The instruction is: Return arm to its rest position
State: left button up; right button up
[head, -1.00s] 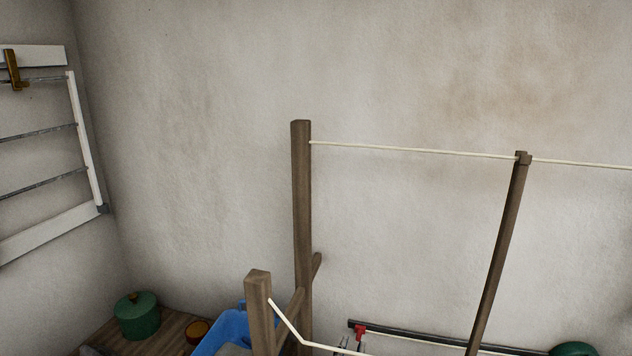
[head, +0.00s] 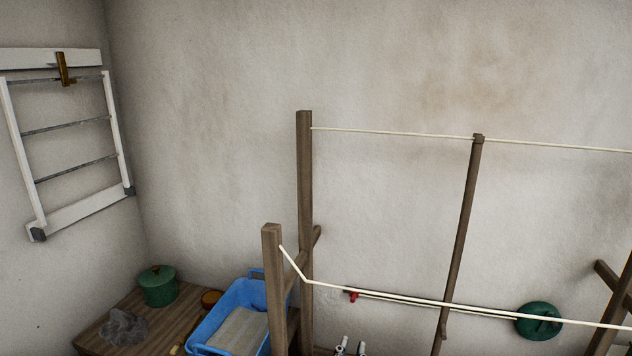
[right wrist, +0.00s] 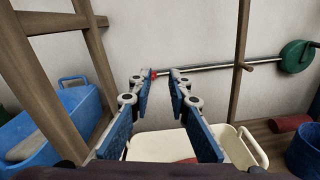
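My right gripper (head: 351,346) shows only as small fingertips at the bottom edge of the head view, behind the lower cord of the wooden drying rack (head: 304,180). In the right wrist view, the right gripper (right wrist: 162,82) has its two blue-padded fingers apart with nothing between them. A cream tub (right wrist: 180,143) shows below and beyond the fingers. My left gripper is in neither view.
Wooden posts and cords stand close around the right gripper. A blue crate (head: 209,331) and a green pot (head: 158,286) are at lower left. A dark bar with a green disc (head: 539,320) lies behind. A wall rack (head: 68,128) hangs left.

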jog(key=s+d+f+m+g, duration=0.9)
jog(key=s+d+f+m, duration=0.55)
jog(key=m, duration=0.25)
jog(key=s+a+f+m+g+y, duration=0.1)
jog(key=s+m+g+y, duration=0.4)
jog(key=s+m, duration=1)
jog(key=s+f+n+g+b, duration=0.1)
jog(key=s+f+n+b, duration=0.15)
jog(key=f, duration=1.35)
jog(key=s+f+n+b, duration=0.1)
jog(key=s+f+b, duration=0.15)
jog(key=f, duration=1.35)
pick_arm(q)
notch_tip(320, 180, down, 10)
jog(key=b, duration=0.5)
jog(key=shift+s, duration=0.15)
pick_arm(e)
jog(key=s+d+f+g, duration=0.1)
jog(key=s+d+f, duration=0.1)
jog(key=s+f, duration=1.4)
notch_tip(320, 180, down, 5)
jog(key=shift+s+d+r, duration=0.2)
jog(key=shift+s+d, duration=0.2)
